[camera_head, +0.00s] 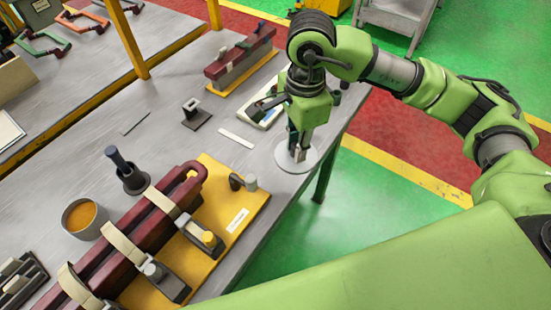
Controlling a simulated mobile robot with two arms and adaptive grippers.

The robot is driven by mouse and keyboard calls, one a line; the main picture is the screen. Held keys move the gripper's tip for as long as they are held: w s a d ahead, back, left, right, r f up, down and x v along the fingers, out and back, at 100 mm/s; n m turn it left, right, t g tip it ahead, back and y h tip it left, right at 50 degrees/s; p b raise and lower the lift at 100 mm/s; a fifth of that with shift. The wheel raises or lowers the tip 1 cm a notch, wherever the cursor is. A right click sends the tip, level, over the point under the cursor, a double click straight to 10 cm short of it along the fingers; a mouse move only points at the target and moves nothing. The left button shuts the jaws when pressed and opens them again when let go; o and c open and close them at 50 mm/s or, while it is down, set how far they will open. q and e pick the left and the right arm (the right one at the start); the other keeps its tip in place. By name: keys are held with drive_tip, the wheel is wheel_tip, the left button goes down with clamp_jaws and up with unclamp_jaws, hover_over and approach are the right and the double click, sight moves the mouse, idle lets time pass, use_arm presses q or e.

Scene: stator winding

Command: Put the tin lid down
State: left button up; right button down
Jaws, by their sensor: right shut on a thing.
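The tin lid (285,162) is a pale round disc near the right edge of the grey table. My right gripper (298,152) points down over it, with its fingers shut at the lid's middle. I cannot tell whether the lid touches the table. Part of the lid is hidden behind the fingers. An open tin (84,218) with an orange-yellow filling stands at the lower left. My left gripper is not in view.
A dark red coil (150,222) is clamped on a yellow board (250,202) in front. A dark stand (127,172), a small block (196,115) and a white strip (236,138) are on the table (165,125). Another red coil (240,58) lies behind.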

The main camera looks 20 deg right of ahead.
sight(284, 143)
drive_tip(key=w+m, duration=0.1)
drive_tip(key=m, duration=0.2)
drive_tip(key=w+a+m, duration=0.1)
drive_tip(key=m, duration=0.2)
drive_tip(key=w+m, duration=0.2)
drive_tip(key=m, duration=0.2)
drive_tip(key=shift+a+f+p, duration=0.15)
drive_tip(key=shift+a+p, duration=0.1)
drive_tip(key=shift+p, duration=0.1)
drive_tip(key=shift+w+m, duration=0.25)
drive_tip(key=shift+m, duration=0.95)
drive_tip(key=w+f+m+p, duration=0.1)
drive_tip(key=f+m, duration=0.2)
drive_tip(key=m, duration=0.1)
drive_tip(key=w+f+m+p, duration=0.1)
drive_tip(key=f+m, duration=0.3)
drive_tip(key=w+a+f+m+p, duration=0.1)
drive_tip(key=f+m+p, duration=0.1)
drive_tip(key=f+m, duration=0.2)
drive_tip(key=shift+w+m, duration=0.15)
drive_tip(key=shift+m, duration=0.15)
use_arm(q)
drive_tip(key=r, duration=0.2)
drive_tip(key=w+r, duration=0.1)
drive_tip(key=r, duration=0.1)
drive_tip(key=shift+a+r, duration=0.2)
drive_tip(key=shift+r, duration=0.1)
